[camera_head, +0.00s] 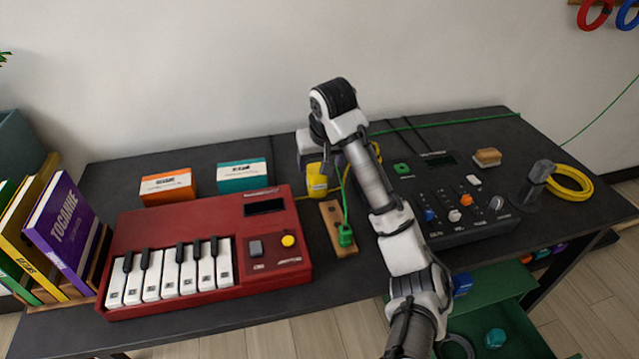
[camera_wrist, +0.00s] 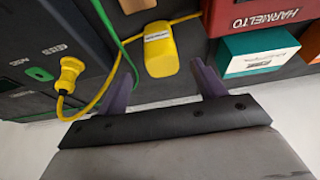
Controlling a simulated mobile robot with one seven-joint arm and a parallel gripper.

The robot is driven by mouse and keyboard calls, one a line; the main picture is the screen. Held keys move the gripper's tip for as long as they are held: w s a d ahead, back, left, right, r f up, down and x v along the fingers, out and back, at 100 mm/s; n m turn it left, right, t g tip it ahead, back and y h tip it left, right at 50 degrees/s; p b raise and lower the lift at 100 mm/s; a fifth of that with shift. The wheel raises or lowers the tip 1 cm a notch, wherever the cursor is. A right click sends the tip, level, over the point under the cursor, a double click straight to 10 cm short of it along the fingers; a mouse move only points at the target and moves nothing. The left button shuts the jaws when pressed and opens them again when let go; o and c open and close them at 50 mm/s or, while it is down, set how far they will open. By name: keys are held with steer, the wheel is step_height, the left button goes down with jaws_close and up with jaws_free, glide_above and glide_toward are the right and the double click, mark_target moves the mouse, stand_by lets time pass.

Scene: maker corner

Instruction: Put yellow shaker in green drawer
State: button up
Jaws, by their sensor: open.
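The yellow shaker (camera_head: 317,181) stands on the dark table, right of the teal box and behind the red keyboard. In the wrist view the yellow shaker (camera_wrist: 160,52), with a white label, shows between the two purple fingertips. My gripper (camera_wrist: 161,62) is open around or just above it; I cannot tell whether the fingers touch it. In the head view my wrist hangs over the shaker and partly hides it.
The red keyboard (camera_head: 205,235), orange box (camera_head: 168,187) and teal box (camera_head: 242,176) are left of the shaker. A wooden strip with a green plug (camera_head: 345,236) lies in front. The black mixer (camera_head: 440,200) and yellow cable coil (camera_head: 571,183) are to the right.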

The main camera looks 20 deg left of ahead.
mark_target(317, 178)
steer(key=x, duration=0.2)
steer(key=shift+w+a+f, duration=0.1)
steer(key=shift+w+f, duration=0.05)
steer(key=shift+f, duration=0.2)
steer(key=shift+s+p+x, duration=0.15)
steer(key=shift+p+x, duration=0.15)
steer(key=shift+x, duration=1.05)
steer(key=shift+s+p+x, duration=0.15)
steer(key=shift+p+x, duration=0.1)
steer(key=shift+x, duration=1.05)
steer(key=c, duration=1.2)
step_height(317, 178, up, 20)
